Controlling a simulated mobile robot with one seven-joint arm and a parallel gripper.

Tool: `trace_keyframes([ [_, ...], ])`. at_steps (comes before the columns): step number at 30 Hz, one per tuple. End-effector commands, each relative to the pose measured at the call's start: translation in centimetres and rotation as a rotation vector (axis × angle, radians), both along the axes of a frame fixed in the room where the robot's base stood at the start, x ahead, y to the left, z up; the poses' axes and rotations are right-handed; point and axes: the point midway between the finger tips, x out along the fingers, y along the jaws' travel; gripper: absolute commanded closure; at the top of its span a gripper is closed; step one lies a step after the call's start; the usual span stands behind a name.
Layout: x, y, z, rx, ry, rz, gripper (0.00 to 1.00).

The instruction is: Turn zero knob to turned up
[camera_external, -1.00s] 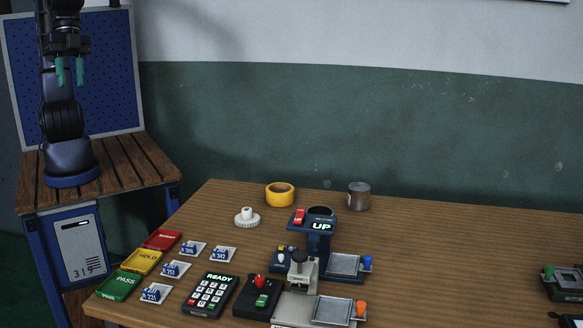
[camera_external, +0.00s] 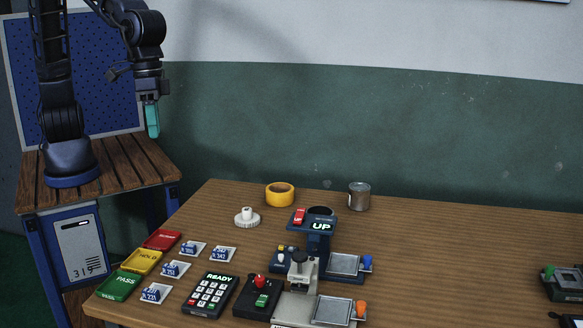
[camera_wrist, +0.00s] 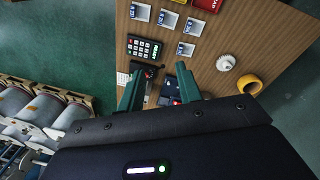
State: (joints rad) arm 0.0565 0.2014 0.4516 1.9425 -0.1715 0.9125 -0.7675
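A white ribbed knob (camera_external: 247,217) stands on the left back part of the table; it also shows in the wrist view (camera_wrist: 226,62). No label reading "zero" is legible, so I cannot tell which part is the zero knob. My gripper (camera_external: 152,120) hangs pointing down in the air, left of and above the table. In the wrist view its two green fingers (camera_wrist: 160,68) are apart with nothing gripped. They partly cover the devices below.
A yellow roll (camera_external: 280,195) and a metal can (camera_external: 359,196) stand at the back. A keypad reading "READY" (camera_external: 209,295), a red-knobbed box (camera_external: 257,298) and a grey device (camera_external: 297,305) are in front. Colored trays (camera_external: 119,286) line the left edge. The table's right middle is clear.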

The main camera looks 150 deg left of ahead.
Motion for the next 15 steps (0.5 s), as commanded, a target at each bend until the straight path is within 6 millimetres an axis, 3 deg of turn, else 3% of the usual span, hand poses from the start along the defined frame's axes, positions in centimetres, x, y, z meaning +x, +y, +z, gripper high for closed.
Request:
trace_keyframes([
  [6, 4.1, 4.0, -4.1, 0.037, 0.046, 0.171, 0.65],
  [15, 8.6, 9.4, -9.8, 0.115, 0.09, 0.393, 0.65],
])
